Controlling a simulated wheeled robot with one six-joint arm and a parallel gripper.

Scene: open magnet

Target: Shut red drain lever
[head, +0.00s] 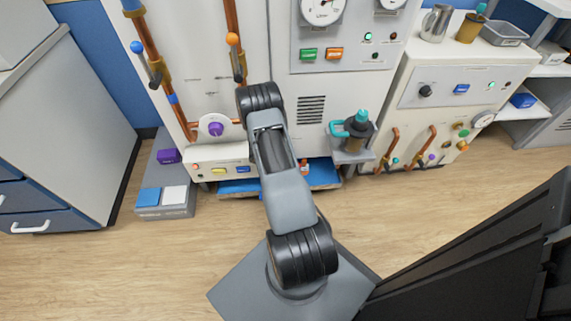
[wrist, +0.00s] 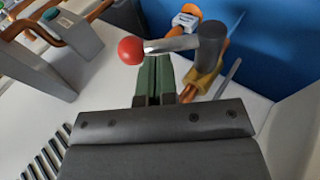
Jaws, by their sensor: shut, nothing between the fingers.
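The red drain lever shows in the wrist view as a red ball knob (wrist: 131,50) on a short metal rod (wrist: 170,44). The rod runs roughly level across the picture to a dark cylindrical valve body (wrist: 209,46) at the right. My gripper (wrist: 158,60) has its two green fingers together with nothing between them. The fingertips end at the lower edge of the rod, just right of the knob; I cannot tell whether they touch it. In the head view my arm hides the gripper, and I cannot make out the lever.
A copper pipe with a brass fitting (wrist: 204,82) lies just behind the valve in the wrist view. In the head view, the white cabinet (head: 310,120) carries gauges and buttons, and a teal-handled canister (head: 356,130) stands right of my arm. The wooden floor (head: 110,265) at left is clear.

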